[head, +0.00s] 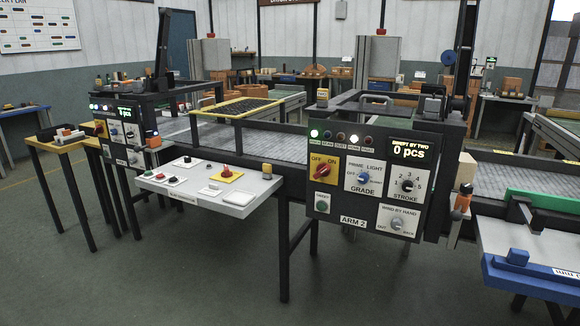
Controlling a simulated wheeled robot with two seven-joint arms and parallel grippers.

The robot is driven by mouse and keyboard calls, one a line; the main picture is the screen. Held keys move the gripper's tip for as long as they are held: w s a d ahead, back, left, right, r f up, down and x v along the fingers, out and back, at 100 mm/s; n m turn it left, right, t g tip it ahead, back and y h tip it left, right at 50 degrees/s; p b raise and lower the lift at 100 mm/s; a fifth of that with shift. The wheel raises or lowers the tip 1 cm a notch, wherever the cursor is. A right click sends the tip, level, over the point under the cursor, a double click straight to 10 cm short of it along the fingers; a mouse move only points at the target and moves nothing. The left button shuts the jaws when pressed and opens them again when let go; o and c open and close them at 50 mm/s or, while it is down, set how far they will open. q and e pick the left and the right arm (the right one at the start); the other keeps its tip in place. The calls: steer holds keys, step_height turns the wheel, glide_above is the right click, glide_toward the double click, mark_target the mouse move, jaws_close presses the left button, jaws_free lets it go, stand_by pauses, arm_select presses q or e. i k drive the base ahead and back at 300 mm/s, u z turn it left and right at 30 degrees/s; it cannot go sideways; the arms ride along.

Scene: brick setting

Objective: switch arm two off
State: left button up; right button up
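The control panel marked ARM 2 (366,184) stands right of centre in the head view. Its yellow plate (326,162) reads OFF and ON above a red rotary switch (321,171); which label the switch points to is too small to tell. Below it is a green button (322,201). The leftmost lamp (314,134) glows green, and the lit display (413,151) reads 0 pcs. The panel also carries a GRADE knob (363,179), a STROKE knob (407,185) and a by-hand knob (397,223). Neither of my grippers is in view.
A similar panel (122,133) stands at the left. A grey desk (212,185) with several buttons and a red knob juts out between the panels. A conveyor (270,142) runs behind. A white-topped table (530,248) is at the right. The floor in front is clear.

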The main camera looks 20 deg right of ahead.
mark_target(324, 169)
steer(key=z, duration=0.6)
steer(key=i, duration=1)
steer(key=z, duration=0.9)
